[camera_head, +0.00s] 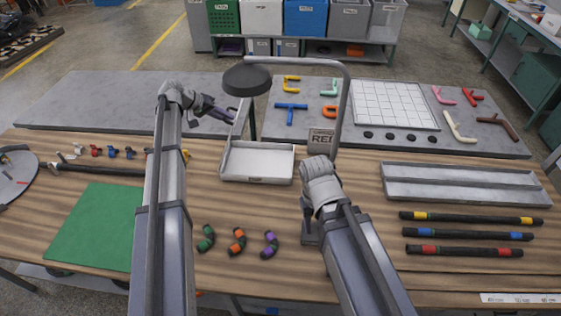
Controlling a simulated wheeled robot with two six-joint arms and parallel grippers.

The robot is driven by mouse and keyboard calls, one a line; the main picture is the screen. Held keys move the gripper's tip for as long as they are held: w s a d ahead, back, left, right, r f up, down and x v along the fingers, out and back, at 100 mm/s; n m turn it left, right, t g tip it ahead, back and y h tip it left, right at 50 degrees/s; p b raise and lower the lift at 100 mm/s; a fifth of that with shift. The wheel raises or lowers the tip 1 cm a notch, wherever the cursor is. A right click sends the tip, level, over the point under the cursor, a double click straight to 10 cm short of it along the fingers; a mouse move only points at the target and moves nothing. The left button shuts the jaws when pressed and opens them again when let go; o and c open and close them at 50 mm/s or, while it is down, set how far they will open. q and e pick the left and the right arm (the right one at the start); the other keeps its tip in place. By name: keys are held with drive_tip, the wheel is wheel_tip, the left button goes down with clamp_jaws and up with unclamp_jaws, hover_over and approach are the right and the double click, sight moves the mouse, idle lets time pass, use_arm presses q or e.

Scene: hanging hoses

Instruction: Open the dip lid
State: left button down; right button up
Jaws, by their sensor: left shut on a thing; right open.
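A dark round disc (246,80), which looks like the dip lid, sits high at the back of the wooden table, above a thin dark post (252,122). I cannot see beneath the disc. My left gripper (232,116) reaches in from the left, just below the disc, beside the left leg of a grey tube frame (300,61). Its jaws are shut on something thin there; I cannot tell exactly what. My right gripper (309,238) points down over the table at centre right, open, mostly hidden by its own wrist.
A white tray (257,181) stands under the frame, with a small sign (321,140) to its right. Short coloured hose pieces (237,241) lie in front. A green mat (97,227) is left. A grey tray (459,193) and black hoses (470,234) are right.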

use_arm(q)
drive_tip(key=shift+w+a, duration=0.1)
drive_tip(key=shift+w, duration=0.1)
drive_tip(key=shift+a+r+n+h+b, duration=0.2)
drive_tip(key=shift+a+h+b, duration=0.35)
drive_tip(key=shift+a, duration=0.7)
drive_tip(key=shift+a+r+n+h+b, duration=0.15)
drive_tip(key=shift+a+h+b, duration=0.4)
drive_tip(key=shift+a, duration=0.65)
drive_tip(key=shift+a+f+n+t+h+b, duration=0.15)
drive_tip(key=shift+a+h+b, duration=0.4)
drive_tip(key=shift+a+b, duration=0.6)
drive_tip(key=shift+a+f+n+t+h+b, duration=0.15)
drive_tip(key=shift+a+h+b, duration=0.5)
drive_tip(key=shift+a, duration=0.75)
